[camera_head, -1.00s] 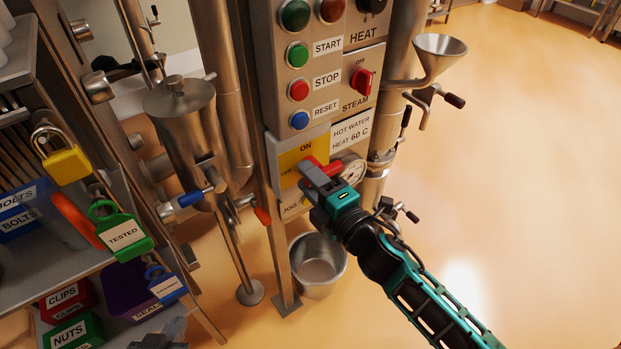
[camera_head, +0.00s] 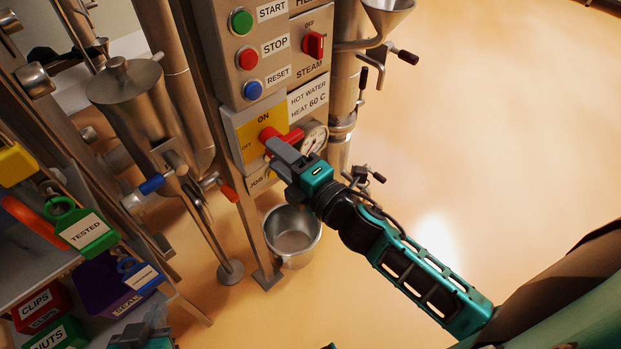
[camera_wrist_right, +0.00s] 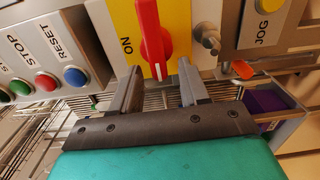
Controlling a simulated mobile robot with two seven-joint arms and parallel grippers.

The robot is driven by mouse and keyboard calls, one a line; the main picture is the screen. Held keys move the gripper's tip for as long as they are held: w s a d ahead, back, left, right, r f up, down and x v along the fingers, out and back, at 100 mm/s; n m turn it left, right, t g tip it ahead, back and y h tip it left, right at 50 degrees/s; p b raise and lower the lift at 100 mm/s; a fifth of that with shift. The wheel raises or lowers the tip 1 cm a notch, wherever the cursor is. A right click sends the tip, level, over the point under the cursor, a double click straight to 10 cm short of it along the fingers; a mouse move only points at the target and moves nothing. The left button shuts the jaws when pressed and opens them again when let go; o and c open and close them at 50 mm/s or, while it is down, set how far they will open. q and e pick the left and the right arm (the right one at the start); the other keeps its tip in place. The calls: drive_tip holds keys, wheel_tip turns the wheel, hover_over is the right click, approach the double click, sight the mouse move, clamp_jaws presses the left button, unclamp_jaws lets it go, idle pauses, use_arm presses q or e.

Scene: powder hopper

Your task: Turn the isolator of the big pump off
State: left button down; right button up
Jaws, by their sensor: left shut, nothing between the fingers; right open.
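The isolator is a red handle (camera_head: 268,134) on a yellow plate (camera_head: 246,131) marked ON at the top and OFF at the left. The handle lies crosswise. In the right wrist view the handle (camera_wrist_right: 149,30) has its white-marked end on the side away from STOP and RESET's row top, towards my gripper. My right gripper (camera_head: 273,149) is open in front of the plate, partly covering the handle. In the wrist view its fingers (camera_wrist_right: 158,88) stand either side of the handle's end, with gaps. My left gripper (camera_head: 145,336) is shut, partly cut off at the bottom edge.
A red STEAM knob (camera_head: 314,44) and START, STOP and RESET buttons (camera_head: 248,60) are above the plate. A gauge (camera_head: 314,138) is close beside it. A metal bucket (camera_head: 292,232) stands below. A rack with padlocks (camera_head: 82,228) and bins is at left. Floor at right is clear.

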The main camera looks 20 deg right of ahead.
use_arm(q)
drive_tip(key=shift+w+d+b, duration=0.1)
drive_tip(key=shift+d+b, duration=0.05)
drive_tip(key=shift+b, duration=0.2)
use_arm(e)
drive_tip(key=v, duration=1)
drive_tip(key=shift+s, duration=0.2)
drive_tip(key=shift+d, duration=0.1)
use_arm(q)
drive_tip(key=r+p, duration=0.1)
drive_tip(key=p, duration=0.1)
drive_tip(key=a+r+p, duration=0.1)
drive_tip(key=p, duration=0.1)
drive_tip(key=shift+s+a+r+y, duration=0.15)
drive_tip(key=shift+s+y, duration=0.15)
drive_tip(key=shift+s, duration=0.1)
use_arm(e)
drive_tip(key=s+f+m+g+h, duration=0.2)
drive_tip(key=f+m, duration=0.3)
drive_tip(key=m, duration=0.5)
drive_tip(key=s+d+f+m+g+h, duration=0.1)
drive_tip(key=f+m+g, duration=0.3)
drive_tip(key=m, duration=0.5)
wheel_tip(320, 180, down, 2)
drive_tip(key=shift+s+d+f+m+h, duration=0.1)
drive_tip(key=shift+s+d+m+h, duration=0.25)
drive_tip(key=shift+s+h, duration=0.3)
